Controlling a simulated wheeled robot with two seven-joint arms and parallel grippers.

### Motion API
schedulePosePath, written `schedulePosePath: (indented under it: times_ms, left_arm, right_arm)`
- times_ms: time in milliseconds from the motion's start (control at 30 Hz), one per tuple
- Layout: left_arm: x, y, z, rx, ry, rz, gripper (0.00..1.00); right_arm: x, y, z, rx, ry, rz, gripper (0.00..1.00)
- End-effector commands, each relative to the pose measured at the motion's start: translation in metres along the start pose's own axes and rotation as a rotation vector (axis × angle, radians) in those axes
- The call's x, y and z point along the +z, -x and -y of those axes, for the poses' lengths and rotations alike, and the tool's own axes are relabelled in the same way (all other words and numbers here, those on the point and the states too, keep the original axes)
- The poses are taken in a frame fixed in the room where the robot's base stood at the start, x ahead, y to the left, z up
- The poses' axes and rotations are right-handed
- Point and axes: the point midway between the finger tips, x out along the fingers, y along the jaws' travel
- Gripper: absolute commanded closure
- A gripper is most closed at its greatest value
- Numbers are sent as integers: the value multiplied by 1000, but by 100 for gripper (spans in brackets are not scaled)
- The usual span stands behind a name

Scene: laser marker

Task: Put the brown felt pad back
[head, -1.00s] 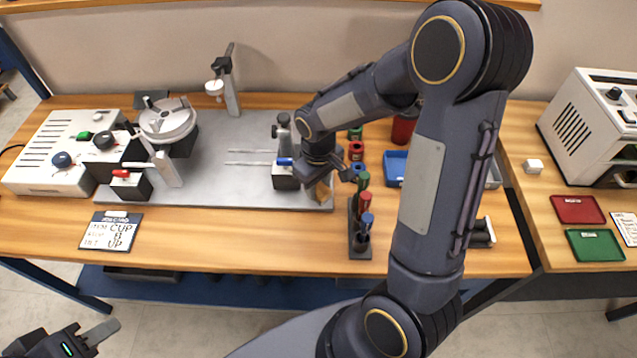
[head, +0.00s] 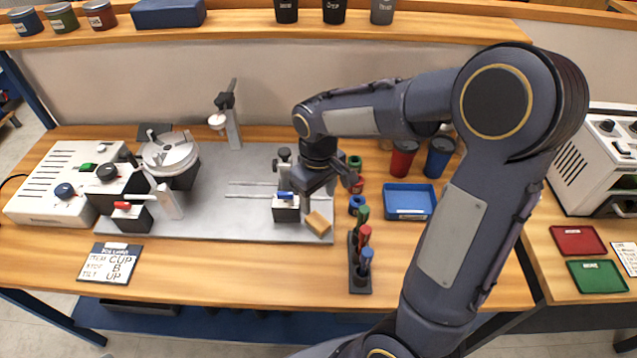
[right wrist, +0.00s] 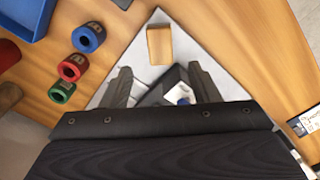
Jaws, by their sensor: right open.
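The brown felt pad (head: 318,223) lies on the front right corner of the grey metal plate (head: 240,232). It looks like a small tan block and also shows in the right wrist view (right wrist: 159,45), beyond the fingertips. My right gripper (head: 331,190) is above the plate's right end, just behind the pad and apart from it. In the right wrist view its two fingers (right wrist: 163,84) are spread with nothing held between them. My left gripper is out of view.
A black block with a blue lever (head: 286,207) stands just left of the pad. A rack of colored-handled tools (head: 360,270) stands to the right, with colored rings (head: 357,204) behind it. A blue tray (head: 409,201) lies further right.

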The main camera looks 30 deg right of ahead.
Motion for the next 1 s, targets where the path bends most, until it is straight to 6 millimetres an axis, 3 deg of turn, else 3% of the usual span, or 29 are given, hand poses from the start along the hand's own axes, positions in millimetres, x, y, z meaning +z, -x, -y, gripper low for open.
schedulePosePath:
  times_ms: [100, 367, 467, 700, 1000]
  left_arm:
    - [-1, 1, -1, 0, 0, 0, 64]
    - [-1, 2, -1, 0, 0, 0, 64]
    - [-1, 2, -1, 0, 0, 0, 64]
    - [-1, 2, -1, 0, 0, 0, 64]
    - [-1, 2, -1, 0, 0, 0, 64]
  right_arm:
    - [-1, 21, 0, 0, 0, -4, 45]
    - [8, 42, 2, -18, -17, -22, 45]
    - [26, 53, 6, -57, -56, -73, 45]
    - [91, 77, 33, -189, -195, -264, 45]
    - [145, 77, 70, -292, -339, -466, 45]
